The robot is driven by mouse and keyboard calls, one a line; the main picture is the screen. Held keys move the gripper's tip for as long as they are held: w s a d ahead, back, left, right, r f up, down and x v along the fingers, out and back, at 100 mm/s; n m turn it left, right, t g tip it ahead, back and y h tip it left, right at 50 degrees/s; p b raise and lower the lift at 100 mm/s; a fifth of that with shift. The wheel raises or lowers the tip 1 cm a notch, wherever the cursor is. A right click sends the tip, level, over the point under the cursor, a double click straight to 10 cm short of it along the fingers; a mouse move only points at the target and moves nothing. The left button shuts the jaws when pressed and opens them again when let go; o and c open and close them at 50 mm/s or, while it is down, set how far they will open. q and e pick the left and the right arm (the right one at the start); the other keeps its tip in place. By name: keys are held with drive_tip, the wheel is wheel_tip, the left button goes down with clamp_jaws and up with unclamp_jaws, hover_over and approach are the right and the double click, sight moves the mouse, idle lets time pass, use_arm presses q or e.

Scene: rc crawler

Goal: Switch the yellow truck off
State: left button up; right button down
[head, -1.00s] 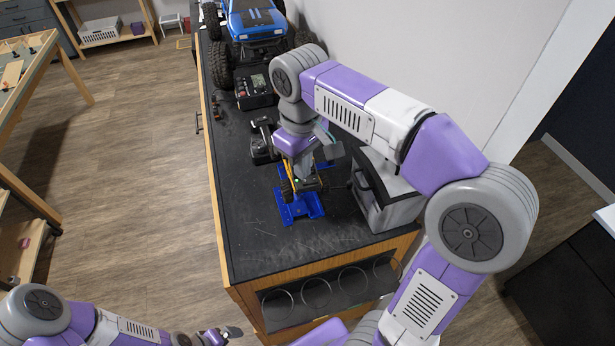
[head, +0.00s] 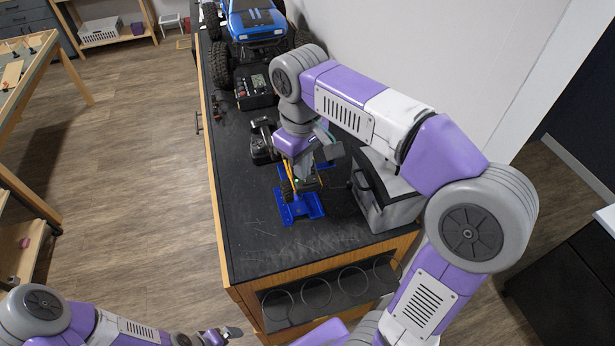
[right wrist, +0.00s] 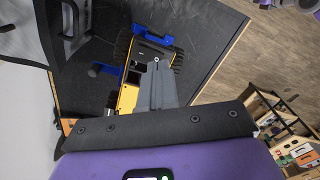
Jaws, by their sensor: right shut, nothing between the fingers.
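The yellow truck (right wrist: 129,96) sits on a blue stand (head: 300,209) on the dark bench top. In the head view my right arm hides most of it, leaving a wheel (head: 287,190) and thin yellow strips in sight. My right gripper (right wrist: 160,70) is shut and empty, its fingertips pointing down at the truck, over or against its chassis; I cannot tell whether they touch. The truck's switch cannot be made out. My left gripper (head: 222,334) is low at the bottom left, away from the bench; its fingers are too small to read.
A grey case (head: 390,205) stands close to the right of the truck. A black transmitter (head: 262,142), a charger (head: 255,92) and a blue truck (head: 255,22) stand farther back. The bench's front left area is clear. A wall runs along the right side.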

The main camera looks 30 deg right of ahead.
drive_tip(key=shift+f+b, duration=0.7)
drive_tip(key=shift+f, duration=0.2)
idle(0.8)
drive_tip(key=shift+r, duration=0.1)
wheel_tip(320, 180, up, 7)
drive_tip(key=p, duration=0.7)
idle(0.5)
